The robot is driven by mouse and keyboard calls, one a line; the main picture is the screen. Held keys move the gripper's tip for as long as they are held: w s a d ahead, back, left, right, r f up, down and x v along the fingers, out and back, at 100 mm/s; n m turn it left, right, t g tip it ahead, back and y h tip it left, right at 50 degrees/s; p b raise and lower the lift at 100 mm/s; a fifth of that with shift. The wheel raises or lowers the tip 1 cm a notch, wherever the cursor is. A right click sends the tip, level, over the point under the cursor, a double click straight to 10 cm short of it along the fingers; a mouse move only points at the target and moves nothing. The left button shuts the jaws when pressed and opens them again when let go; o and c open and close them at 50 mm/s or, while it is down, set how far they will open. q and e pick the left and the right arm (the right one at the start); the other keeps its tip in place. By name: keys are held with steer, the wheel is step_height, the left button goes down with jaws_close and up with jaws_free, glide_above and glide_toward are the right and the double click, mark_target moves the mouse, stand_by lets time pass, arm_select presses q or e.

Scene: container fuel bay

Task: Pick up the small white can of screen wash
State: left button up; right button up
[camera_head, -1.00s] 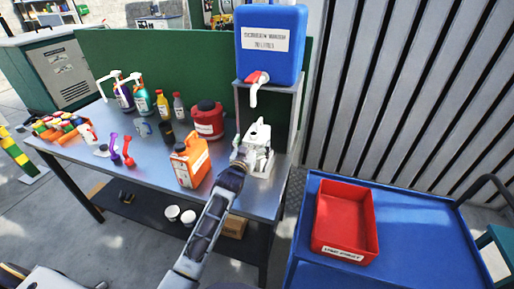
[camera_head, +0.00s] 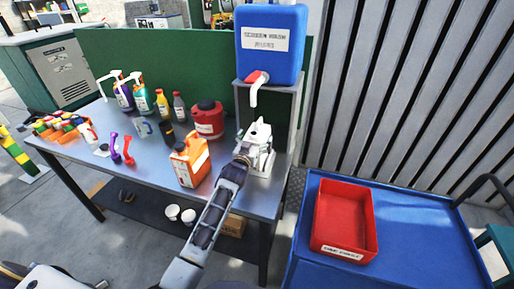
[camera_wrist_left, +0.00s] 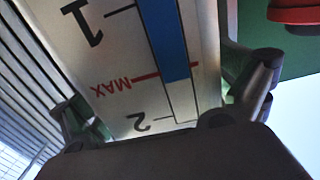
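The small white can (camera_head: 262,137) stands upright near the right end of the metal bench, below the blue tank's tap. My left gripper (camera_head: 243,155) is at its near side. In the left wrist view the can's pale face (camera_wrist_left: 110,75), with a blue level strip and a red MAX mark, fills the space between the fingers of my left gripper (camera_wrist_left: 165,100). The fingers stand wide apart, one on each side, with slivers of background beside the can; firm contact does not show. My right gripper is out of view.
An orange jug (camera_head: 188,163) and a red can (camera_head: 208,120) stand left of the white can. The blue tank (camera_head: 270,65) sits on a raised stand (camera_head: 290,97) behind it. A red tray (camera_head: 345,220) lies on a blue cart (camera_head: 420,235) at right.

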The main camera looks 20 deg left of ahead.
arm_select(q)
steer(key=c, duration=1.7)
steer(key=shift+r, duration=0.5)
steer(key=shift+c, duration=1)
steer(key=shift+r, duration=0.1)
